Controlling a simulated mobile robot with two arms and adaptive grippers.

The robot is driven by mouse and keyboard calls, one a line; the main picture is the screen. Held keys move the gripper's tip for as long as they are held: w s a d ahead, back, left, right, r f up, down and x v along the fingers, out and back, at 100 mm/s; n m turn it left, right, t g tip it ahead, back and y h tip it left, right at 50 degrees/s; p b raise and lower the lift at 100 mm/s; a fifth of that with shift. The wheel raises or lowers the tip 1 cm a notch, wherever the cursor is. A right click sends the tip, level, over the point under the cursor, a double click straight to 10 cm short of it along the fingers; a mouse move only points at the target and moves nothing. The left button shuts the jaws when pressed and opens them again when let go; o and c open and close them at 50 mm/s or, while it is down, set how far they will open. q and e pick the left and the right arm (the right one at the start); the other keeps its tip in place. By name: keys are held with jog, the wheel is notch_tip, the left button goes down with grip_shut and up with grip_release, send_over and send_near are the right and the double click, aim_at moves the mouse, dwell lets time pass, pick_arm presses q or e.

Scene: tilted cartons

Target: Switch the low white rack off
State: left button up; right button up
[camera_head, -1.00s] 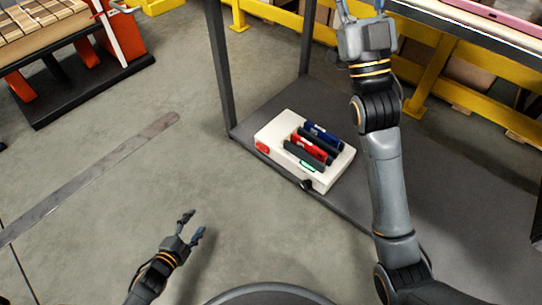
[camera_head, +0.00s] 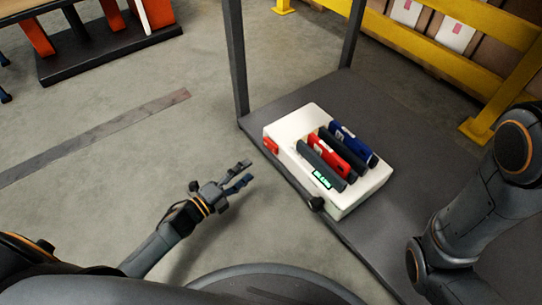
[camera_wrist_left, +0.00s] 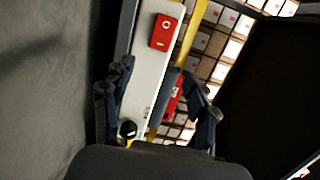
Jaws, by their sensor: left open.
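The low white rack (camera_head: 290,126) sits on the grey lower shelf and holds several dark, red and blue slabs. A lit green display (camera_head: 321,179) shows at its front. A red switch (camera_head: 271,145) is on the rack's left end, and a black knob (camera_head: 317,203) is at its near corner. In the left wrist view the red switch (camera_wrist_left: 166,32) bears a white round mark on the white face, with the knob (camera_wrist_left: 127,129) lower down. My left gripper (camera_head: 246,172) is open and empty, left of the rack and apart from it. My right gripper is out of view.
The grey shelf (camera_head: 400,120) has dark uprights (camera_head: 236,60) close behind the rack's left end. A yellow barrier (camera_head: 490,70) and boxes stand behind. Open concrete floor lies left of the shelf. My right arm is over the shelf's right side.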

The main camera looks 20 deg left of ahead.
aim_at(274, 150)
pick_arm(q)
jog(key=b+x, duration=0.4)
jog(key=x, duration=0.5)
jog(key=shift+w+f, duration=0.15)
jog(key=shift+w+d+b, duration=0.25)
jog(key=shift+w+b, duration=0.1)
jog(key=c, duration=1.1)
jog(key=shift+a+m+g+h+p, duration=0.2)
jog(key=shift+m+g+h+p, duration=0.1)
jog(key=shift+m+h, duration=0.1)
jog(key=shift+c, duration=0.2)
jog(key=shift+a+m+g+h, duration=0.1)
jog(key=shift+m+g+h, duration=0.2)
jog(key=shift+m+h, duration=0.15)
jog(key=shift+a+m+g+h, duration=0.2)
jog(key=shift+m+g+h, duration=0.65)
jog(key=shift+g+h, duration=0.35)
